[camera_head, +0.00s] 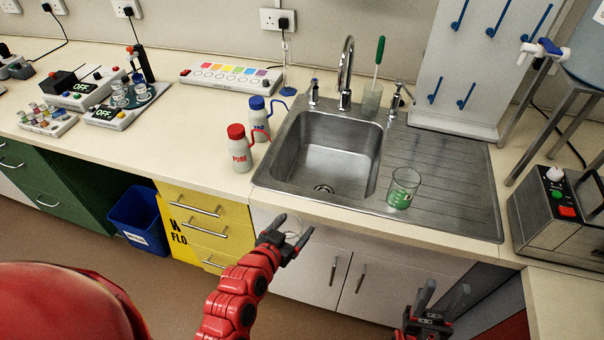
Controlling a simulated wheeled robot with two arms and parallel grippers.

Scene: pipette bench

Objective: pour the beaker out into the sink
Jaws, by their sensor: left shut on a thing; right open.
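A clear glass beaker (403,188) with green in its lower part stands upright on the front of the drainer, just right of the basin; I cannot tell if the green is liquid or print. The steel sink (328,152) has an open basin with a drain at its bottom. My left gripper (288,236) is in front of the yellow drawers and white cupboard, below the counter edge. It is shut on a small clear glass thing, mostly hidden by the fingers. My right gripper (440,297) is open and empty at the lower right, apart from the beaker.
A tap (345,75) rises behind the basin. A glass with a green-handled brush (372,98) stands beside it. A red-capped bottle (239,152) and a blue-capped bottle (259,122) stand left of the sink. A control box (562,215) is at the right. The drainer (445,160) is mostly clear.

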